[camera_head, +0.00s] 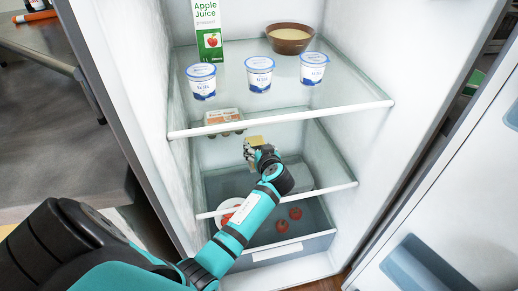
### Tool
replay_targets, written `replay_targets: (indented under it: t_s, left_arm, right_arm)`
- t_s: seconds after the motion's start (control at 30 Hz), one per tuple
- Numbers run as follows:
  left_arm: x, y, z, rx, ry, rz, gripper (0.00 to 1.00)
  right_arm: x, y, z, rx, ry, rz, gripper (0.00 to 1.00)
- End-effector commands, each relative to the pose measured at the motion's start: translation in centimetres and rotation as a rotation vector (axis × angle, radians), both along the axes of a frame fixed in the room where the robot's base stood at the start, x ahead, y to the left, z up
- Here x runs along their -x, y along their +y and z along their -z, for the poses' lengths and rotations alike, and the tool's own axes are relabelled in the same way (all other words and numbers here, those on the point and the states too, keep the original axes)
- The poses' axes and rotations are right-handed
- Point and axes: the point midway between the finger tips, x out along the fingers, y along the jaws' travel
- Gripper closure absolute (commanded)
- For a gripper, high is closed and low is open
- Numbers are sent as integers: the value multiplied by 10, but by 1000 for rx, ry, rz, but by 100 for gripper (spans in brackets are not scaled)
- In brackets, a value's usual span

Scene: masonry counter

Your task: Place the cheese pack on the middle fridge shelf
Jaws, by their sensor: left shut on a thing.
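My left gripper (250,152) reaches into the open fridge, in the space between the upper glass shelf and the middle shelf (328,191). It is shut on the cheese pack (256,140), a small pale-yellow block showing just above the fingers. The pack's lower part is hidden by the gripper. Whether the pack touches the middle shelf or is held above it, I cannot tell. My teal forearm covers part of the shelf's front edge. My right gripper is not in view.
An egg carton (223,121) sits at the back left, below the upper shelf (290,118). Three yogurt cups (259,75), a juice carton (209,35) and a brown bowl (289,40) stand on the upper shelf. Tomatoes (295,213) lie in the bottom drawer. The open door (460,190) is at right.

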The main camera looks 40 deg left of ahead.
Motion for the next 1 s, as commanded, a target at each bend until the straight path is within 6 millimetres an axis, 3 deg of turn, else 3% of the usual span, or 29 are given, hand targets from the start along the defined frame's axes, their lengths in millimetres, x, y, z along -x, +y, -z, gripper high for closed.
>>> replay_targets:
  t_s: [0.07,0.1,0.27,0.67,1.0]
  left_arm:
    - [0,0,0,-1,-2,0,94]
    - [0,0,2,1,1,0,37]
    - [0,0,1,1,1,0,16]
    - [1,-2,-1,1,0,1,15]
    - [43,-51,-27,5,0,0,15]
  right_arm:
    - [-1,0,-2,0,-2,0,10]
    - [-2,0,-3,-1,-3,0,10]
    - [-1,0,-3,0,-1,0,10]
    - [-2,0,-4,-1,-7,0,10]
    - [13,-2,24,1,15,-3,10]
